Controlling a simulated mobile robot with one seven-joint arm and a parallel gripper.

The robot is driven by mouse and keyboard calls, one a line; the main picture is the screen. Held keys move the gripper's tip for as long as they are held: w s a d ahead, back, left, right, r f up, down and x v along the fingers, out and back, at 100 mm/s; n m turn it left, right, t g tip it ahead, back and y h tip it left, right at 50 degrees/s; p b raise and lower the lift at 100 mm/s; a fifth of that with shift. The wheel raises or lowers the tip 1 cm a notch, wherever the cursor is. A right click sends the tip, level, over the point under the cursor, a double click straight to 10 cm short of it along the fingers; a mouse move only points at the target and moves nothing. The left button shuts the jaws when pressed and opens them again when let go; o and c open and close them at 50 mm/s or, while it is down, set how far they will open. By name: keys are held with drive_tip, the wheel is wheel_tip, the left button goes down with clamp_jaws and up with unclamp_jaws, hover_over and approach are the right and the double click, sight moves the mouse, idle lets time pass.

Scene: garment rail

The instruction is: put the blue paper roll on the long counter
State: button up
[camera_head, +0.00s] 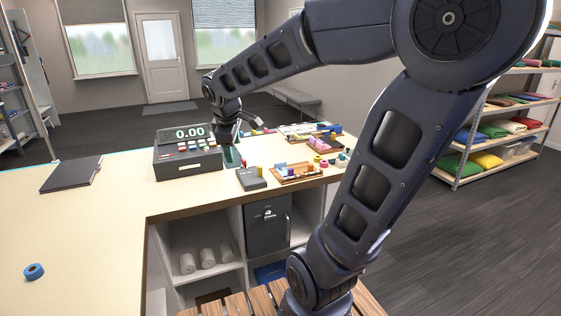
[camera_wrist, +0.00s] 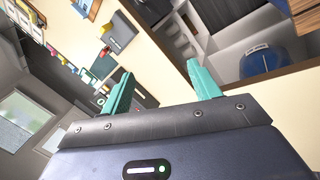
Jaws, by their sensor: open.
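A small blue roll (camera_head: 34,271) with a dark hole lies on the near left part of the pale L-shaped counter (camera_head: 95,225) in the head view. It looks like the blue paper roll, but its material is too small to tell. My gripper (camera_head: 232,150) is far from it, over the counter's far arm beside the till. In the wrist view my gripper (camera_wrist: 157,68) has its two teal fingers apart, with nothing between them. A round blue thing (camera_wrist: 263,58) shows below the counter edge in the wrist view; I cannot tell what it is.
A till (camera_head: 186,160), a card terminal (camera_head: 251,178) and trays of small goods (camera_head: 298,172) crowd the counter near my gripper. A dark folder (camera_head: 72,175) lies left. White rolls (camera_head: 207,258) stand on a shelf below. The counter around the blue roll is clear.

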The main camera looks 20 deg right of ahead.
drive_tip(key=s+d+f+m+y, duration=0.1)
drive_tip(key=s+d+m, duration=0.9)
drive_tip(key=s+m, duration=0.2)
drive_tip(key=shift+d+f, duration=0.25)
